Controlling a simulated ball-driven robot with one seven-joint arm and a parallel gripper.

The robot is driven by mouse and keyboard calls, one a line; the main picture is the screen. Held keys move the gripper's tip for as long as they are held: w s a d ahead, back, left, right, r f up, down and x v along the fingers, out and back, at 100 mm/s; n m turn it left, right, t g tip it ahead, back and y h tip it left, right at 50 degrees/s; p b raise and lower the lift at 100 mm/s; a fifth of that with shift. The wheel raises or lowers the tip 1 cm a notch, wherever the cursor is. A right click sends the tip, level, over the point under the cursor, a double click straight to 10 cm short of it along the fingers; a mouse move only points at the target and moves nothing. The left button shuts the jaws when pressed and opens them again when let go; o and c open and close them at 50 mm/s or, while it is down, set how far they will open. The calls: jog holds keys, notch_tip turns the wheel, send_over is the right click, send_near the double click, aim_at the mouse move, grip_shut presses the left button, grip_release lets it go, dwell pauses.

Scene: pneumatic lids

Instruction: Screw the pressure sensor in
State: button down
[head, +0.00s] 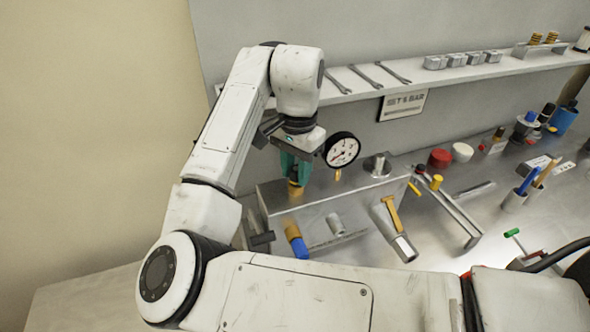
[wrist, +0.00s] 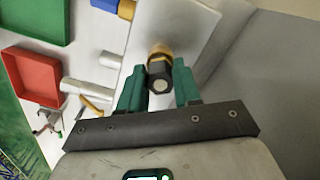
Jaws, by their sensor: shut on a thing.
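The pressure sensor, a small part with a brass body and a dark hex top, shows in the wrist view (wrist: 159,68) between the fingertips. In the head view its brass part (head: 295,188) shows below the fingers. My gripper (head: 296,172) points down with its teal fingers shut on the sensor; it also shows in the wrist view (wrist: 159,88). The sensor is at the left end of the grey metal block (head: 340,197), at its top. I cannot tell how deep it sits, as its lower end is hidden.
A pressure gauge (head: 341,150) stands on the block just right of my gripper, with a metal fitting (head: 377,164) beyond. A blue and orange part (head: 296,240) projects from the block's front. A shelf (head: 350,90) with wrenches runs behind. A red tray (wrist: 33,77) lies left in the wrist view.

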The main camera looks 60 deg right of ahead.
jog(key=m, duration=0.4)
jog(key=shift+s+d+f+m+b, duration=0.15)
jog(key=shift+s+d+m+b, duration=0.2)
jog(key=shift+s+d+m, duration=0.05)
jog(key=m+b, duration=0.1)
jog(key=m, duration=0.4)
jog(key=shift+f, duration=0.1)
jog(key=shift+m+b, duration=0.35)
jog(key=shift+m, duration=0.35)
jog(key=shift+s+a+r+m, duration=0.15)
jog(key=shift+a+r+m, duration=0.15)
jog(key=shift+m, duration=0.4)
jog(key=shift+a, duration=0.1)
